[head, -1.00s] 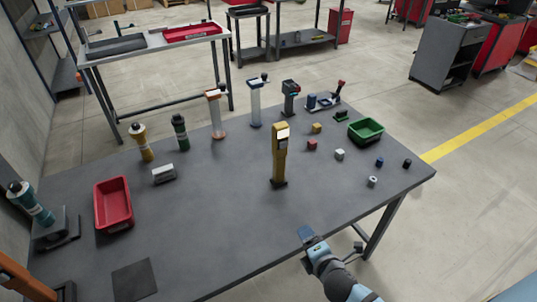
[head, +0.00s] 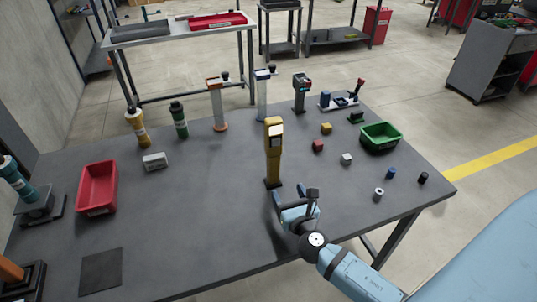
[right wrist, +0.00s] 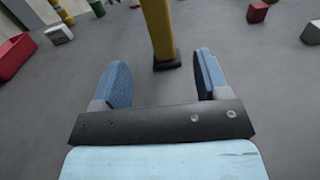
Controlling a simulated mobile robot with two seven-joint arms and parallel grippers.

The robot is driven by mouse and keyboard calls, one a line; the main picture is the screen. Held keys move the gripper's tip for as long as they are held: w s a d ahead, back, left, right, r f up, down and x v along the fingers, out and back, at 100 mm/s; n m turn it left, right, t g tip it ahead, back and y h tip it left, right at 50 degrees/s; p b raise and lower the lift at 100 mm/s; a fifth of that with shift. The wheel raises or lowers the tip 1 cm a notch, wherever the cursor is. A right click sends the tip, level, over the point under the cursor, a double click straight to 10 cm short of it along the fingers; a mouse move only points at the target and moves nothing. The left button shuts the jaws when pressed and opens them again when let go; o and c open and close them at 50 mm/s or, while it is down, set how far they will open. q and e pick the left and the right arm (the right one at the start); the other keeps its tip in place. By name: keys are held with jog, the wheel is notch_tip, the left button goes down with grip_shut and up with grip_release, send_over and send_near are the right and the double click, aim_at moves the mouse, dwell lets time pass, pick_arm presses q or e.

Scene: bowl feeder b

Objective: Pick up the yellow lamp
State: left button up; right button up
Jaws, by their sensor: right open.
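A tall yellow lamp (head: 273,158) with a white panel near its top stands upright on a small dark base on the grey table (head: 215,225). In the right wrist view the lower part of the yellow lamp (right wrist: 160,30) stands just beyond the fingers, roughly midway between them; its top is cut off. My right gripper (head: 296,203) is open and empty, low over the table, on the near side of the lamp and apart from it. Its spread blue fingers also show in the right wrist view (right wrist: 162,78). My left gripper is not in view.
A red bin (head: 97,188) and a shorter yellow cylinder (head: 137,127) stand at left. A green bin (head: 381,137) and several small blocks, among them a red one (head: 318,146), are at right. The table around the lamp's base is clear.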

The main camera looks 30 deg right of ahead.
aim_at(275, 168)
jog(key=shift+w+r, duration=0.1)
jog(key=shift+w, duration=0.2)
jog(key=p+x, duration=0.1)
jog(key=x, duration=0.6)
jog(key=shift+w, duration=0.15)
jog(key=shift+x, duration=3.05)
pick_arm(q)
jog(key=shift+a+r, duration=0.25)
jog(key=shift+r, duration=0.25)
pick_arm(e)
jog(key=shift+r, duration=0.15)
jog(key=c, duration=1.1)
jog(key=shift+c, duration=0.2)
jog(key=shift+r+p, duration=0.5)
jog(key=shift+r, duration=0.05)
pick_arm(q)
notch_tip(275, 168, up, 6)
jog(key=p, duration=0.5)
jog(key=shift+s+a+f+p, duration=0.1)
jog(key=shift+p, duration=0.25)
pick_arm(e)
notch_tip(275, 168, up, 19)
